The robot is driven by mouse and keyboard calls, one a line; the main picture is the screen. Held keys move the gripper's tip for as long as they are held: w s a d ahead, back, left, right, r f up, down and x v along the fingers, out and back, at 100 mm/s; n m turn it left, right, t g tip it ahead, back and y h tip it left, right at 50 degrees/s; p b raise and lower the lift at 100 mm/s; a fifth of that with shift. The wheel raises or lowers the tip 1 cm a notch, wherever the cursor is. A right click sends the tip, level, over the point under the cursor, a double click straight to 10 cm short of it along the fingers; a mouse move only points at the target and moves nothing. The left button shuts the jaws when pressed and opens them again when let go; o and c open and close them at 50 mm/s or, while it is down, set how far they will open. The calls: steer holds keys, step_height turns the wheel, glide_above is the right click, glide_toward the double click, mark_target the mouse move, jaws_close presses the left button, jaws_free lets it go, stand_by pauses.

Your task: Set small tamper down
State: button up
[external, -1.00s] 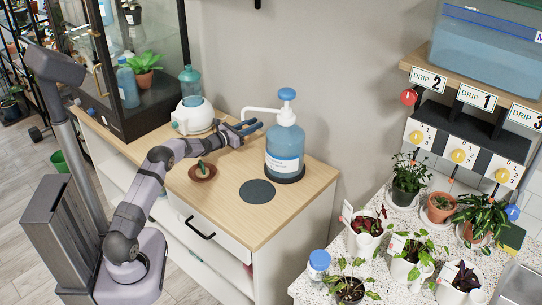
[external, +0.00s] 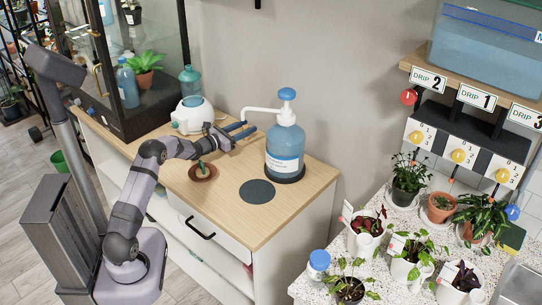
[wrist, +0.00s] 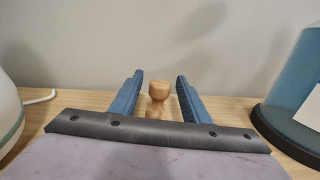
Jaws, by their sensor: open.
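The small tamper (wrist: 157,92) is light wood with a round knob on a narrower neck. In the wrist view it stands upright between my two blue fingers, with a gap on each side. Its lower part is hidden behind the front edge of my gripper (wrist: 159,97). In the external view my gripper (external: 240,131) is open, low over the back of the wooden cabinet top (external: 225,195), between the white round device and the pump bottle. I cannot make out the tamper in that view.
The blue pump bottle (external: 285,147) stands on a dark base right of my gripper, its white spout reaching over toward it. The white device (external: 192,118) is at left. A brown saucer (external: 203,173) and a dark round pad (external: 257,191) lie in front.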

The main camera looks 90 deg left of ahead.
steer(key=shift+v, duration=3.85)
